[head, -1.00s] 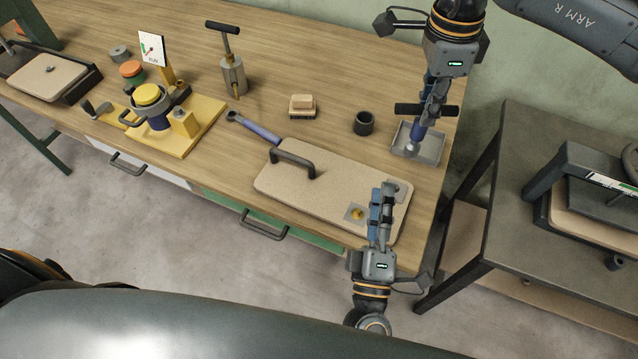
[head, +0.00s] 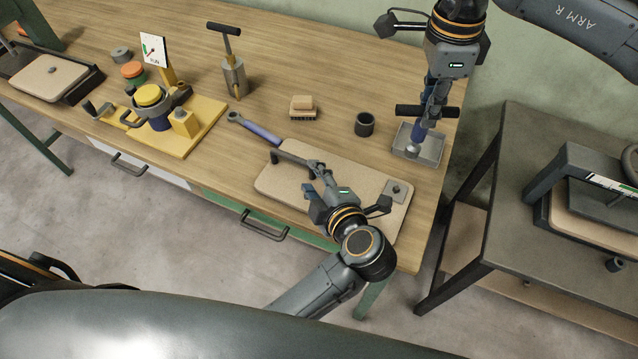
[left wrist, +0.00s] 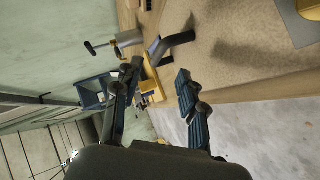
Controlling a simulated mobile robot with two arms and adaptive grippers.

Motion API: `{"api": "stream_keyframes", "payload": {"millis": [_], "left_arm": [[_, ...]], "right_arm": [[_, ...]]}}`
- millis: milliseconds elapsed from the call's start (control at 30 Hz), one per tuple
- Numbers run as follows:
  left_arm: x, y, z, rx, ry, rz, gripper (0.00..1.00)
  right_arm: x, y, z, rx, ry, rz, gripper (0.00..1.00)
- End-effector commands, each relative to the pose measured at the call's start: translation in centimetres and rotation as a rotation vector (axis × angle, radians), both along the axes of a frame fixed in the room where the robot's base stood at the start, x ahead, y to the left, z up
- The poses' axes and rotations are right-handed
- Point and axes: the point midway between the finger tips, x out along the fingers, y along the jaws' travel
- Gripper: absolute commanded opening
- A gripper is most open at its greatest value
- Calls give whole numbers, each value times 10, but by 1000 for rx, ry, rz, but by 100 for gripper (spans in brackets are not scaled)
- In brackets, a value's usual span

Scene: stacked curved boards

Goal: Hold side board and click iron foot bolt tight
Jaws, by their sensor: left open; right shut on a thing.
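The side board (head: 350,172) is a tan slab lying flat on the bench, with a black bar handle (head: 292,162) near its left end. A grey foot plate with a dark bolt (head: 396,191) sits at its right end. My left gripper (head: 312,178) is open and empty by the handle's right end. The left wrist view shows the handle (left wrist: 172,45) beyond the spread fingers (left wrist: 158,88). My left arm covers the board's front part. My right gripper (head: 430,108) is shut on a T-handled driver with a blue shaft (head: 418,131), upright over a grey tray (head: 428,154).
A blue-handled wrench (head: 260,132) lies at the board's left corner. A black cup (head: 364,124), a brush (head: 302,107) and a yellow fixture (head: 185,124) stand on the bench. A dark side table (head: 500,180) stands right of the bench.

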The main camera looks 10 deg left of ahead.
Motion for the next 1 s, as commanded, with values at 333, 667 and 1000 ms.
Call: {"api": "stream_keyframes", "payload": {"millis": [333,667,1000], "left_arm": [[47,39,-25,5,-3,1,41],[66,53,-36,2,-2,1,41],[66,53,-36,1,-2,0,23]], "right_arm": [[0,0,0,0,0,0,0],[0,0,0,0,0,0,0],[0,0,0,0,0,0,0]]}}
